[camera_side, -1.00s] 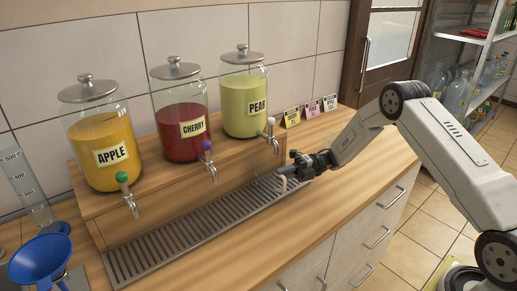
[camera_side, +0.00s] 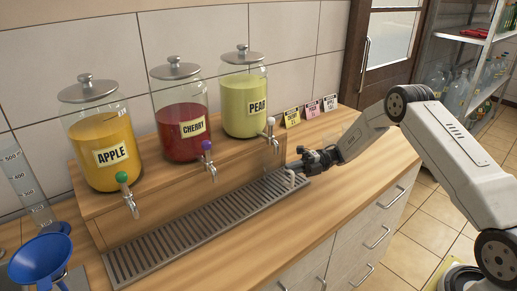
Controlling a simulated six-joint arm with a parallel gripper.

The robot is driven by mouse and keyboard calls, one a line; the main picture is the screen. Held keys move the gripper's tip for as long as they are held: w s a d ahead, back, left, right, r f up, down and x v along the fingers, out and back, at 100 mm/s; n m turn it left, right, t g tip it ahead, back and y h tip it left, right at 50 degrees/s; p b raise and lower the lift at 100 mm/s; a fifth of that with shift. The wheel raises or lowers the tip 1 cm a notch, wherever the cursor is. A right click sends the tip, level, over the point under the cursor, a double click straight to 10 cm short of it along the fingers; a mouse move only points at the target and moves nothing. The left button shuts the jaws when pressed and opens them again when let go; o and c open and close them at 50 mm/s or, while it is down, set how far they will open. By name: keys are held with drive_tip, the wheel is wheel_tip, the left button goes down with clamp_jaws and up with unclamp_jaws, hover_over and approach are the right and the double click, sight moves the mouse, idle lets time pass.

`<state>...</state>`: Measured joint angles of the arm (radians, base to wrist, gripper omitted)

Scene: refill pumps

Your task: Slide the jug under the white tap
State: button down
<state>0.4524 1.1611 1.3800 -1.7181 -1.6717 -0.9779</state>
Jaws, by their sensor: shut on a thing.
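The white tap (camera_side: 271,128) is on the pear jar (camera_side: 244,98), the rightmost of the jars. My gripper (camera_side: 302,162) is low over the right end of the drip tray, to the right of and below the white tap. It is shut on the jug, of which I make out only a pale bent handle (camera_side: 290,178) just below the fingers. The jug's clear body is hard to tell from the tray and wood behind it. The drip tray (camera_side: 200,232) runs along the front of the wooden stand.
The cherry jar (camera_side: 182,118) has a purple tap (camera_side: 207,147), and the apple jar (camera_side: 104,142) has a green tap (camera_side: 122,178). A blue funnel (camera_side: 41,259) and a measuring cylinder (camera_side: 29,190) stand at the left. Small cards (camera_side: 312,109) stand behind my gripper. The front counter is clear.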

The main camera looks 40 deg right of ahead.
drive_tip(key=shift+d, duration=0.1)
drive_tip(key=c, duration=0.6)
unclamp_jaws()
drive_tip(key=shift+d, duration=0.15)
drive_tip(key=shift+v, duration=3.8)
drive_tip(key=shift+r, duration=0.1)
